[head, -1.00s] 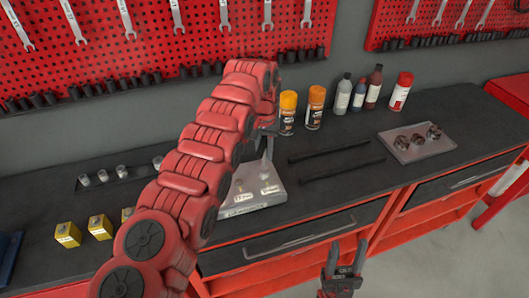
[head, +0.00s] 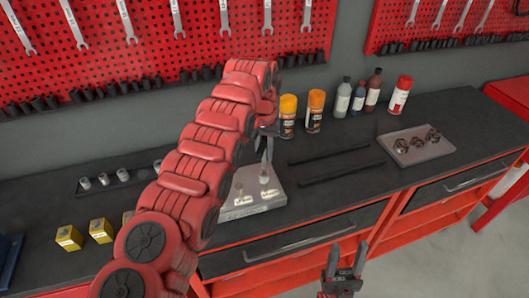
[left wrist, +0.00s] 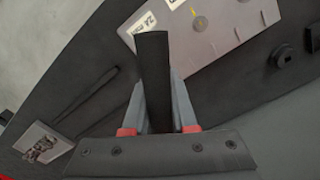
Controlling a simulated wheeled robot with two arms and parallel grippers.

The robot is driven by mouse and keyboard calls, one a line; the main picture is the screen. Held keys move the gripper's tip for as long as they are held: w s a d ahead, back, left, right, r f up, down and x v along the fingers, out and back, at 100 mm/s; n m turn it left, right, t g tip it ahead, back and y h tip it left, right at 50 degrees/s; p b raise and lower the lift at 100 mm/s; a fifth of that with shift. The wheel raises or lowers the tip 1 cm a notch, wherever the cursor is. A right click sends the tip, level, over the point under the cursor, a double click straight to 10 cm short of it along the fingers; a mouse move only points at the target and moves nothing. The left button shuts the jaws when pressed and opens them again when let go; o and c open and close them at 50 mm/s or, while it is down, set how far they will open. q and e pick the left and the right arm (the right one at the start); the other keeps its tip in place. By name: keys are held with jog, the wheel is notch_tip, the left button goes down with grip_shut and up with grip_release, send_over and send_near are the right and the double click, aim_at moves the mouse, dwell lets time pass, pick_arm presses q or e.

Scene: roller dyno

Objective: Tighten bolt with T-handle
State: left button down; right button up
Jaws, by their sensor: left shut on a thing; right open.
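My left gripper (head: 266,150) is above the grey plate (head: 240,207) on the bench, partly hidden by my red arm in the head view. In the left wrist view its grey fingers (left wrist: 165,105) are shut on a dark bar, apparently the T-handle (left wrist: 153,65). The handle's lower end cannot be made out. The plate also shows in the left wrist view (left wrist: 225,35), with labels and small round bolt heads. A bolt (head: 264,174) stands on it just below the fingers; whether the tool touches it cannot be told. My right gripper (head: 345,262) is open and empty before the bench.
Two dark bars (head: 330,155) lie right of the plate. Spray cans (head: 315,110) and bottles stand behind. A tray (head: 417,147) with metal parts is at the right. Yellow boxes (head: 68,238) and a dark rack of sockets (head: 119,175) are at the left.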

aim_at(264, 138)
pick_arm(q)
jog(key=shift+r+p, duration=1.4)
jog(key=shift+r, duration=0.7)
